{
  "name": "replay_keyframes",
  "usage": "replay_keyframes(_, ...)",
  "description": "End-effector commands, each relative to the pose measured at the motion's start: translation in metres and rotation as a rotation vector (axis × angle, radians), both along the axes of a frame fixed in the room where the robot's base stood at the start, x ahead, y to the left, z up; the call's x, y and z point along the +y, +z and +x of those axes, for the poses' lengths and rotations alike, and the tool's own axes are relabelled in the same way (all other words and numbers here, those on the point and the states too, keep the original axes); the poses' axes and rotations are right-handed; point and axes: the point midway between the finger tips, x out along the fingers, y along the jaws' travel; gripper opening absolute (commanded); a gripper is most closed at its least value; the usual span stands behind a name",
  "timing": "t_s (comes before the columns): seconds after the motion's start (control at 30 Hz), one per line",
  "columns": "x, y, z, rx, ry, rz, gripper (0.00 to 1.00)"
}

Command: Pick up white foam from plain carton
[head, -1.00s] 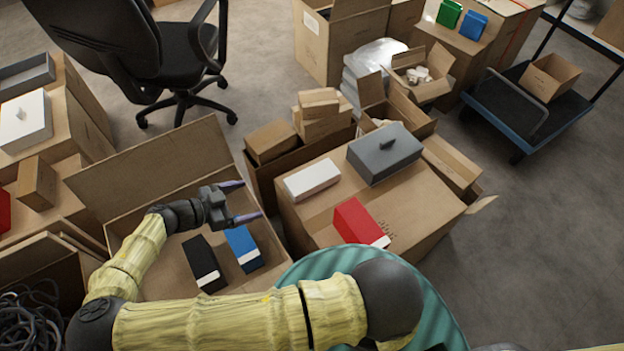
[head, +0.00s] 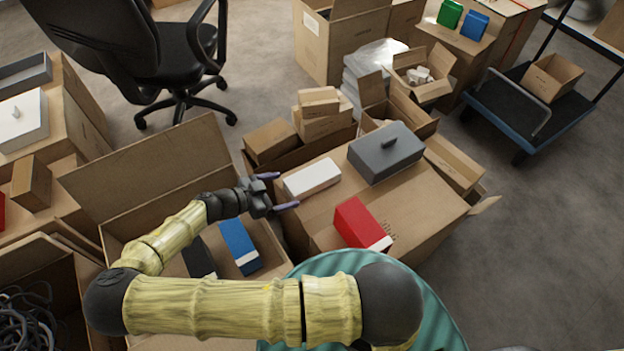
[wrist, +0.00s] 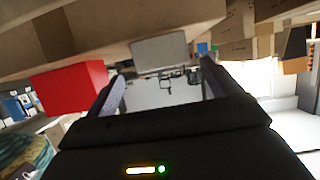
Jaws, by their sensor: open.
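White pieces that look like foam (head: 419,76) lie in a small open plain carton (head: 437,91) at the upper right of the head view. My gripper (head: 282,190) is open and empty, well to the left of and nearer than that carton. Its fingers point right, at the near left end of a white box (head: 312,178) on a large closed carton. In the wrist view my gripper (wrist: 162,74) shows its two fingers apart. The wrist picture looks upside down, and I cannot make out the foam in it.
A grey lidded box (head: 385,155) and a red box (head: 360,222) stand on the large carton (head: 420,210). My arm crosses an open carton (head: 150,165) holding a blue box (head: 239,243) and a black one. Clear floor (head: 550,230) lies to the right.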

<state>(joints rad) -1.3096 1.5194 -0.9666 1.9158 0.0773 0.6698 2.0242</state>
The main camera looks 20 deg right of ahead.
Motion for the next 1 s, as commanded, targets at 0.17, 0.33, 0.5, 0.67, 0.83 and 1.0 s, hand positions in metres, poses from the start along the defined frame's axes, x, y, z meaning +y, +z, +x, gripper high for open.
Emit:
replay_keyframes(0.17,-0.008,-0.006,0.003,0.0,-0.001,0.0,0.89)
replay_keyframes(0.33,-0.03,-0.019,0.01,0.0,-0.004,-0.001,0.89)
replay_keyframes(0.5,-0.044,-0.023,0.013,-0.001,-0.001,0.0,0.89)
replay_keyframes(0.67,-0.045,-0.023,0.013,0.0,0.0,0.0,0.89)
replay_keyframes(0.83,-0.045,-0.023,0.013,0.0,0.0,0.0,0.89)
replay_keyframes(1.0,-0.045,-0.023,0.013,0.0,0.0,0.0,0.89)
